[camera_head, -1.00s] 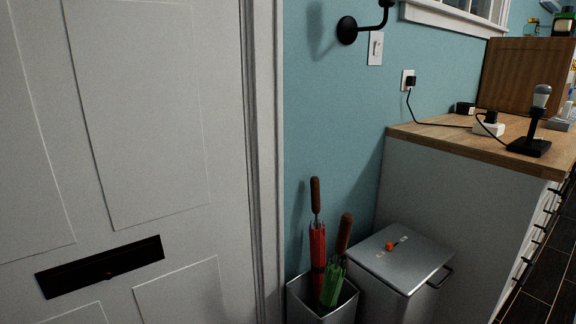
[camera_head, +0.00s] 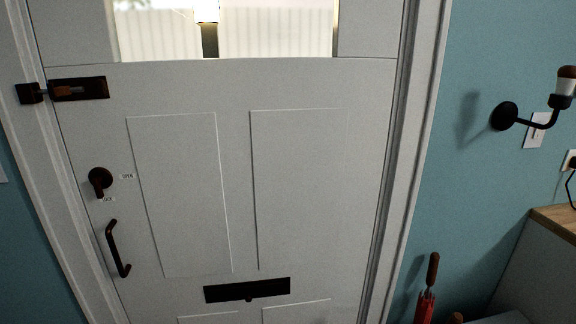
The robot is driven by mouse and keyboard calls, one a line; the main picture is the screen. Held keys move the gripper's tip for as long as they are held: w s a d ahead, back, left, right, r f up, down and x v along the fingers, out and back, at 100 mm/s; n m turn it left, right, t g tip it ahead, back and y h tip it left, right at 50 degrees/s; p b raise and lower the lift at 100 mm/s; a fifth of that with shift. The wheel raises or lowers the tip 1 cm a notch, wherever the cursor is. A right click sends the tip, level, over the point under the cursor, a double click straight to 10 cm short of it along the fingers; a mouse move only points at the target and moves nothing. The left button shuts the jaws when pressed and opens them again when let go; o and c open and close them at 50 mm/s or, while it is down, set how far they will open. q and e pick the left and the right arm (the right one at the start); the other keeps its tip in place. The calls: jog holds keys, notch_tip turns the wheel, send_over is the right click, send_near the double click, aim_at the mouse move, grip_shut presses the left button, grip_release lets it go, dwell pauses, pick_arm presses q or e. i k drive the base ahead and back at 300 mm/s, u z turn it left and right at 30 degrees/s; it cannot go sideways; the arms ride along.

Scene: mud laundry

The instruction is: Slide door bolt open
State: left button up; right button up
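The door bolt (camera_head: 78,89) is a dark plate with a reddish-brown sliding piece, at the upper left of the grey-white door (camera_head: 185,90). Its rod reaches left to a dark catch (camera_head: 30,94) on the door frame, so it appears to span the gap at the door edge. Below it are a dark lock knob (camera_head: 100,181) with small labels and a dark pull handle (camera_head: 117,249). Neither of my grippers shows in the head view.
A black mail slot (camera_head: 247,290) sits low on the door. A wall lamp (camera_head: 530,115) sticks out from the blue wall at right. Umbrellas (camera_head: 428,285) stand at lower right, near a wooden counter (camera_head: 557,219). The space before the door looks clear.

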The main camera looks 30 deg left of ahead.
aim_at(61, 91)
jog(key=u, duration=0.95)
jog(key=k, duration=0.15)
jog(key=u, duration=0.3)
